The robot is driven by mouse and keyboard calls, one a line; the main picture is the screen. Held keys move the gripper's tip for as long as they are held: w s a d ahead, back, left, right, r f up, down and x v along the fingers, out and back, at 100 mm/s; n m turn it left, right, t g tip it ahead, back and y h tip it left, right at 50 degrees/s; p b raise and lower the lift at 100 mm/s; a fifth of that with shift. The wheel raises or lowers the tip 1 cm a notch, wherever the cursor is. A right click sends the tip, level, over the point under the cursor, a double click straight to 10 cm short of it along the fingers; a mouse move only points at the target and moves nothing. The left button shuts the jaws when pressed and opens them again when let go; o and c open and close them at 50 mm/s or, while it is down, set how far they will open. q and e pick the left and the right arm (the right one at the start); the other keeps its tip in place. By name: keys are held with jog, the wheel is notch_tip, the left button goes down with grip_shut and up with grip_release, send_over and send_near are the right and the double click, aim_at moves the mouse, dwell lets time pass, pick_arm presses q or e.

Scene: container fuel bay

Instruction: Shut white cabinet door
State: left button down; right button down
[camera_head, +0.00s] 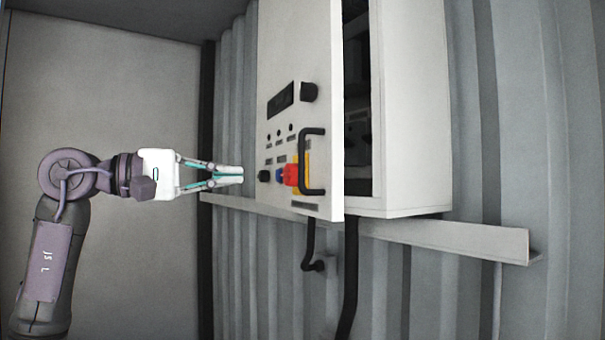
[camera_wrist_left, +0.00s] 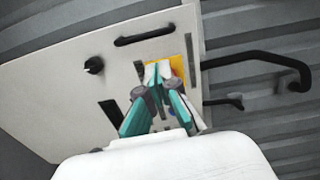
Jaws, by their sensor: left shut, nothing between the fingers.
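The white cabinet door (camera_head: 324,80) stands partly open, with a dark gap between it and the white cabinet body (camera_head: 414,110). The door carries a black handle (camera_head: 314,162), a red knob (camera_head: 291,175) on a yellow plate, and several black controls. My left gripper (camera_head: 242,175) is shut and empty, to the left of the door in the head view, near its lower part. In the left wrist view, the fingertips (camera_wrist_left: 158,68) show in front of the door (camera_wrist_left: 60,95) and cover part of the yellow plate. I cannot tell whether they touch the door. My right gripper is not in view.
The cabinet is mounted on a corrugated grey wall (camera_head: 560,150). A grey rail (camera_head: 450,236) runs along the wall just below it. Black cables (camera_head: 349,280) hang beneath the cabinet. Free room lies left of the door, before the plain grey wall (camera_head: 110,90).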

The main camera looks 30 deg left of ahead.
aim_at(316, 175)
pick_arm(q)
jog(key=p+x, duration=0.2)
jog(key=x, duration=0.4)
jog(key=p+x, duration=0.3)
jog(key=x, duration=0.3)
jog(key=shift+w+r, duration=0.25)
jog(key=shift+w+d+f+p, duration=0.1)
jog(key=shift+w+d+p, duration=0.2)
jog(key=shift+w, duration=0.15)
jog(key=shift+a, duration=0.1)
